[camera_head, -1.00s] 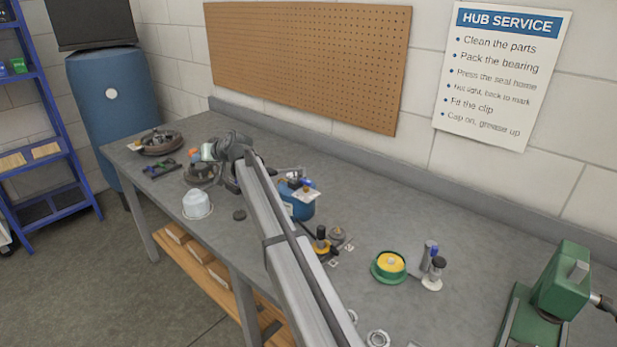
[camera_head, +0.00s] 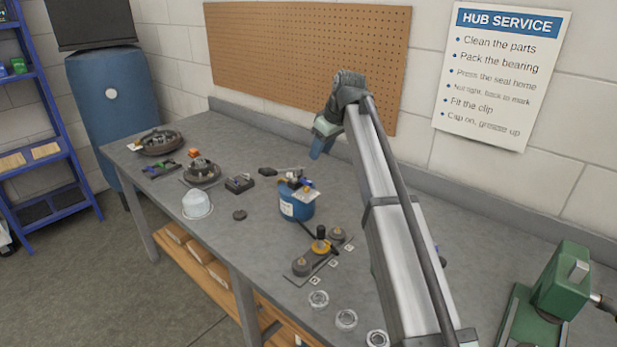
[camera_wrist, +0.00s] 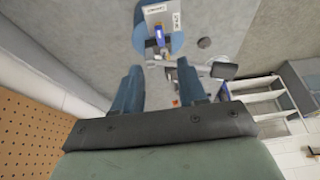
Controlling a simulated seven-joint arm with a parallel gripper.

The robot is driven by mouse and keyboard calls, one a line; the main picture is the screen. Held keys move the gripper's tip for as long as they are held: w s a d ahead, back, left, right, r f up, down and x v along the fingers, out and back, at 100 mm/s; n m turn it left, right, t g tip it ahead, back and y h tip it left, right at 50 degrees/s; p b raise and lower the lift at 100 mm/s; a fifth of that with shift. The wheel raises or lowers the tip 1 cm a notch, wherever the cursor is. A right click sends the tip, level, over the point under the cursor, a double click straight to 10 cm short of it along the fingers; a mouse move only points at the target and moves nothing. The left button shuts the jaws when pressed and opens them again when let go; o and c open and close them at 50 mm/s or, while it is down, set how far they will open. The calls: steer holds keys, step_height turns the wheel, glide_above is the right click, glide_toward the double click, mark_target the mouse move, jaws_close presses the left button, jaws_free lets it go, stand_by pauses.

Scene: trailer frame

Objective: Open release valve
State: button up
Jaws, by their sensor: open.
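A blue canister (camera_head: 297,207) with a white label stands upright mid-bench, with small fittings and a pale tag (camera_head: 306,191) on top. I cannot tell which fitting is the release valve. The canister (camera_wrist: 177,44) also shows at the top of the wrist view, with its tag (camera_wrist: 161,16) and a small blue upright part (camera_wrist: 159,37). My gripper (camera_head: 318,150) is raised above the back of the bench, behind and right of the canister and apart from it. In the wrist view its two blue fingers (camera_wrist: 160,88) are spread, with nothing held between them.
Metal rings (camera_head: 346,319) line the front edge. A green machine (camera_head: 556,290) stands right.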

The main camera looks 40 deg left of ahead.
mark_target(307, 180)
steer(key=x, duration=1.2)
steer(key=shift+a+f, duration=0.1)
steer(key=shift+a, duration=0.05)
steer(key=shift+c, duration=0.4)
jaws_close()
